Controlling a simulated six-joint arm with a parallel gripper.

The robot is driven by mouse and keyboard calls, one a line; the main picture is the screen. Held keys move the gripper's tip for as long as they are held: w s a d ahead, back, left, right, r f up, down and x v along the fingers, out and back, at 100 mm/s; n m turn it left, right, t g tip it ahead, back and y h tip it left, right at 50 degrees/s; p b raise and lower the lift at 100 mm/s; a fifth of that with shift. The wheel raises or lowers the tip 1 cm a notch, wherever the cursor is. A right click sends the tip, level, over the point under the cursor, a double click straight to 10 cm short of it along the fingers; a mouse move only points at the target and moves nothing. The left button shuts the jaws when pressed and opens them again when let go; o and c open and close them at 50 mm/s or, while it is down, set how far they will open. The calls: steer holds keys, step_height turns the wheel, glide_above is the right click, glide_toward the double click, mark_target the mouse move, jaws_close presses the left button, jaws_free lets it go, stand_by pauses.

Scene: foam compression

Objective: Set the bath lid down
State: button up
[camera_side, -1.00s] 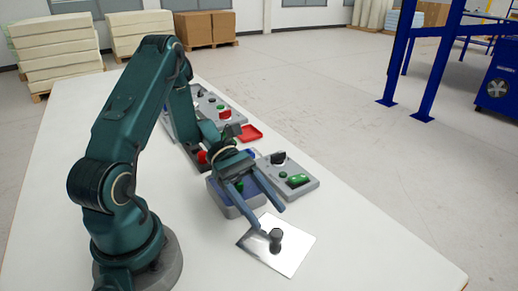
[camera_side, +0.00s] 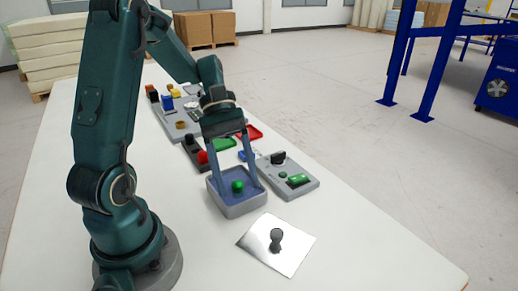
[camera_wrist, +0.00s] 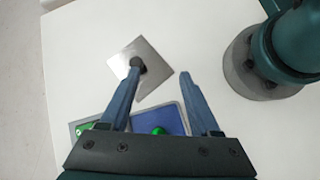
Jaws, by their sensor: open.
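The bath lid (camera_side: 290,257), a shiny square metal plate with a dark upright knob (camera_side: 276,238), lies flat on the white table in front of the bath. It also shows in the wrist view (camera_wrist: 150,77). The bath (camera_side: 242,207), a grey open tray with a blue inside, holds a round green thing (camera_side: 237,187). In the wrist view the blue inside of the bath (camera_wrist: 173,119) shows partly, behind my gripper. My gripper (camera_side: 233,185) is open and empty, its two fingers pointing down over the bath, apart from the lid. The wrist view shows the fingers (camera_wrist: 160,72) spread wide.
A grey panel (camera_side: 306,190) with a black knob and a green part is right of the bath. A red tray (camera_side: 252,132), a green piece (camera_side: 222,145) and a dark block with red knobs (camera_side: 190,151) lie behind. The table's front right is clear.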

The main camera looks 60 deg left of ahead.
steer(key=s+d+r+m+t+y, duration=0.4)
steer(key=m+t+y, duration=0.3)
steer(key=m, duration=0.6)
steer(key=shift+s+d+r+y, duration=0.2)
steer(key=shift+r+y, duration=0.4)
steer(key=shift+r, duration=0.3)
steer(key=o, duration=0.6)
steer(key=w+a+r+n+g, duration=0.55)
steer(key=w+a+n, duration=0.2)
steer(key=n, duration=0.85)
steer(key=shift+n, duration=0.9)
steer(key=a+f, duration=0.1)
steer(key=f, duration=0.2)
steer(key=a+f, duration=0.1)
steer(key=f, duration=0.3)
steer(key=a+f, duration=0.1)
steer(key=f, duration=0.3)
steer(key=shift+w+a+f, duration=0.1)
steer(key=shift+a, duration=0.2)
